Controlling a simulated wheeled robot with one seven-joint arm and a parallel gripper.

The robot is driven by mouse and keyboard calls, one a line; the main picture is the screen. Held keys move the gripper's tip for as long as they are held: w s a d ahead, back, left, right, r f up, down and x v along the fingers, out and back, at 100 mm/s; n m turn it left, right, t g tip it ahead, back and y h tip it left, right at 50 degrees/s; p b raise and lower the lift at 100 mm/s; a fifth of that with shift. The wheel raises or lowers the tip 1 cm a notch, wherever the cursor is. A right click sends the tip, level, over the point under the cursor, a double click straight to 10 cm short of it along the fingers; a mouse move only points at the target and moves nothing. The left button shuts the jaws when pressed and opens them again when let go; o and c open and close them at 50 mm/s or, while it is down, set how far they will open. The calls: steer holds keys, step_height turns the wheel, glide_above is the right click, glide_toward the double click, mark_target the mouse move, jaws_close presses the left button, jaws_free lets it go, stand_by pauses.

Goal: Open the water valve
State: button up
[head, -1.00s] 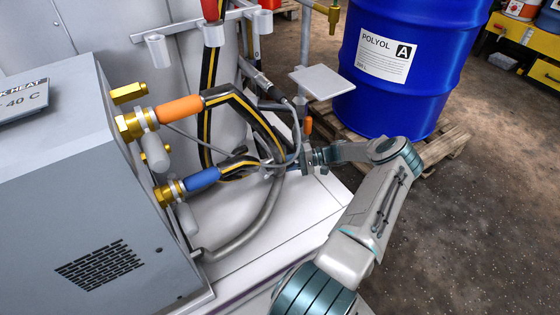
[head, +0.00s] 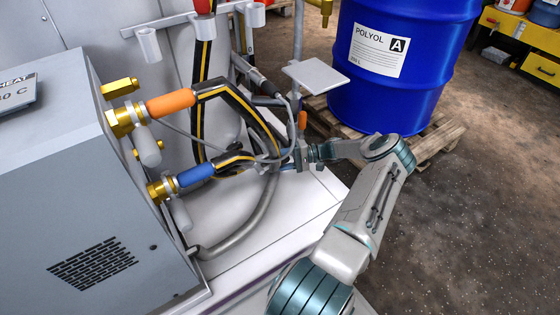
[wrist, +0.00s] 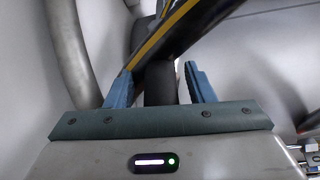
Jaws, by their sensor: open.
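The grey heater unit (head: 70,190) stands at the left in the head view. Brass fittings on its right side include an upper one (head: 124,118) with an orange hose sleeve (head: 171,103) and a lower one (head: 161,188) with a blue sleeve (head: 197,172). A brass valve-like part (head: 120,87) sits above the upper fitting. I cannot tell which part is the water valve. My gripper (head: 288,160) is to the right of these fittings, near the black and yellow hoses. In the wrist view my gripper (wrist: 158,88) has its blue fingers apart, with a dark hose (wrist: 175,40) crossing beyond them; contact is unclear.
Black and yellow hoses (head: 262,120) loop between the fittings and my gripper. A small grey plate (head: 315,74) stands just behind my gripper. A blue POLYOL drum (head: 400,85) stands on a wooden pallet (head: 440,137) at the back right. The floor at right is clear.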

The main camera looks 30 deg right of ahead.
steer(key=p+v, duration=0.1)
steer(key=v, duration=1.2)
steer(key=shift+s+d, duration=0.15)
steer(key=shift+d, duration=0.2)
steer(key=shift+s, duration=0.1)
